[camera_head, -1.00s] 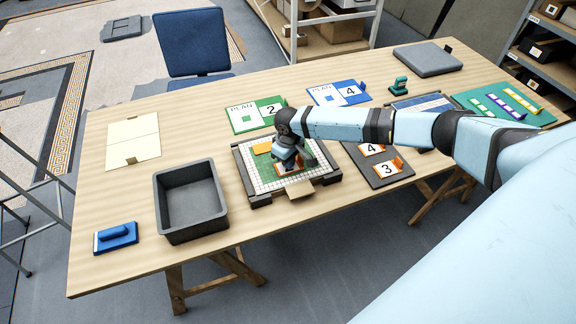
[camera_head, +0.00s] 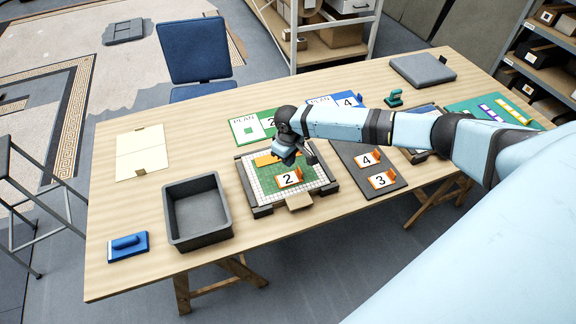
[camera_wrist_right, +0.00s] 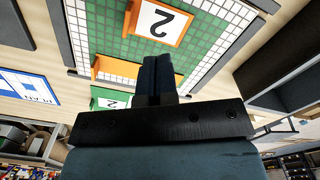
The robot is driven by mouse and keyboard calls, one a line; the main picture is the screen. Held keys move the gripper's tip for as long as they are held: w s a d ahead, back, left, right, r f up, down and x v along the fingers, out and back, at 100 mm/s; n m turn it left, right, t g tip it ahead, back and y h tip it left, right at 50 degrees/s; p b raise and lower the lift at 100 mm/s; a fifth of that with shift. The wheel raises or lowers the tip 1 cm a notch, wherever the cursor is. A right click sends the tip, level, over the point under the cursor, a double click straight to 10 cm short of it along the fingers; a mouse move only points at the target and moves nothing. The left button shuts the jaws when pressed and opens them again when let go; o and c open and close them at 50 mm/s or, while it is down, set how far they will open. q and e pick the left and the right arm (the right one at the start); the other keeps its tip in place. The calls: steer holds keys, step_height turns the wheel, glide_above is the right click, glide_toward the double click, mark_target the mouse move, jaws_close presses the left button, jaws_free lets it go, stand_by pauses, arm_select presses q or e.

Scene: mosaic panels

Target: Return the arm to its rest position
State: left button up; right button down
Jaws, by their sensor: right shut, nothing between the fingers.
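My right arm reaches in from the right in the head view. Its gripper (camera_head: 287,158) hangs over the back part of the gridded mosaic board (camera_head: 262,203). In the right wrist view the fingers of my right gripper (camera_wrist_right: 157,75) are shut together with nothing between them. An orange-framed tile marked 2 (camera_head: 289,179) lies on the board's green area, in front of the gripper and apart from it. It also shows in the right wrist view (camera_wrist_right: 160,22). My left gripper does not show.
A grey bin (camera_head: 196,241) and a blue block-like tool (camera_head: 128,246) stand left of the board. Plan cards (camera_head: 245,129) lie behind.

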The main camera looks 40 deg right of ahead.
stand_by(0.5)
steer(key=s+a+f, duration=0.2)
steer(key=a, duration=0.2)
steer(key=s+a+f+n+t+y, duration=0.1)
steer(key=s+a+f, duration=0.1)
steer(key=a, duration=0.2)
steer(key=s+a+f+y, duration=0.1)
steer(key=s+a+f, duration=0.1)
steer(key=a, duration=0.2)
steer(key=shift+n+t, duration=0.4)
steer(key=s+a+f+t+y, duration=0.1)
steer(key=s+a+t+y, duration=0.2)
steer(key=s+a, duration=0.5)
steer(key=s+d+r+m+t+h, duration=0.1)
steer(key=s+d+r+t, duration=0.1)
steer(key=s, duration=0.4)
steer(key=s+d+r+m+t+h, duration=0.1)
steer(key=s+r+t, duration=0.1)
steer(key=s+t, duration=0.2)
steer(key=s, duration=0.3)
steer(key=shift+d, duration=0.35)
